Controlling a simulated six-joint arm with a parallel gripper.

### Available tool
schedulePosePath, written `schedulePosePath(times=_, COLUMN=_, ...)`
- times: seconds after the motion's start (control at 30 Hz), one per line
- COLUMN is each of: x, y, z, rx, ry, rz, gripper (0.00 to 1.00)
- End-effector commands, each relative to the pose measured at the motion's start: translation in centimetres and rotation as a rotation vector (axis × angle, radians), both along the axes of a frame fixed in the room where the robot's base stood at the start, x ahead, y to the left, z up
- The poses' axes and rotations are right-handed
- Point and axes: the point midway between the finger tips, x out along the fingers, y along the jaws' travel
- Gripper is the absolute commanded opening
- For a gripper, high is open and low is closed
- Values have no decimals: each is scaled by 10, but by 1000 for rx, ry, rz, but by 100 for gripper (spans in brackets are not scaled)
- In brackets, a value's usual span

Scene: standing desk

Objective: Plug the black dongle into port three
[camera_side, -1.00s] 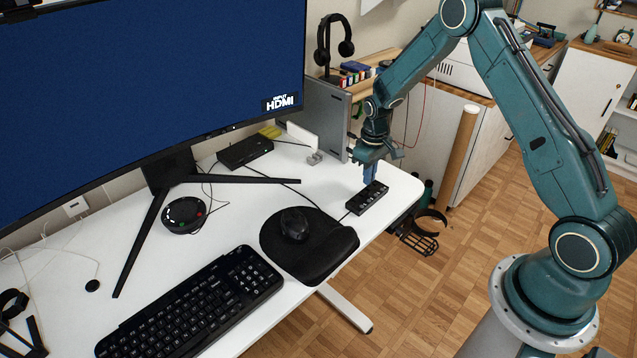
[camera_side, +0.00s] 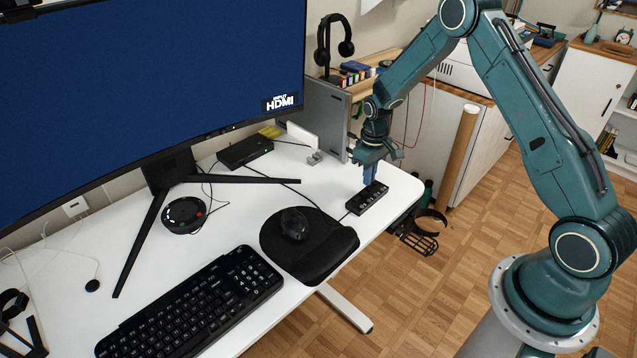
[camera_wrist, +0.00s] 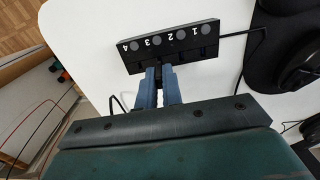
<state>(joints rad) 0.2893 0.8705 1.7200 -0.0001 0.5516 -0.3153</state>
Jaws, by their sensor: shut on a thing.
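The black hub (camera_side: 366,199) lies on the white desk near its right edge. In the wrist view the hub (camera_wrist: 190,32) shows its top with round buttons and white numbers 4, 3, 2, 1 from left to right. My gripper (camera_side: 370,176) is right above the hub, pointing down. In the wrist view my blue fingers (camera_wrist: 160,78) are shut on the small dark dongle (camera_wrist: 160,74), at the hub's near edge, roughly in line with number 3. The dongle is mostly hidden between the fingers. I cannot tell whether its plug is inside the port.
A cable runs from the hub. A mouse (camera_side: 294,224) on a black mouse pad (camera_side: 330,252) lies to the hub's left, with a keyboard (camera_side: 190,305) in front. A monitor (camera_side: 150,80) stands at the back left. The desk's right edge is close.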

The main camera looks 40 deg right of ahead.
Motion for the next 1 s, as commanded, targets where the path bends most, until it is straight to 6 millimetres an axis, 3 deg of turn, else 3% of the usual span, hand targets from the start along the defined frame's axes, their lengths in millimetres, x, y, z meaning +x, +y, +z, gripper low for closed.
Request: schedulePosePath(times=1.0, x=0, y=0, z=-18, rx=0, ry=0, rz=0, gripper=0)
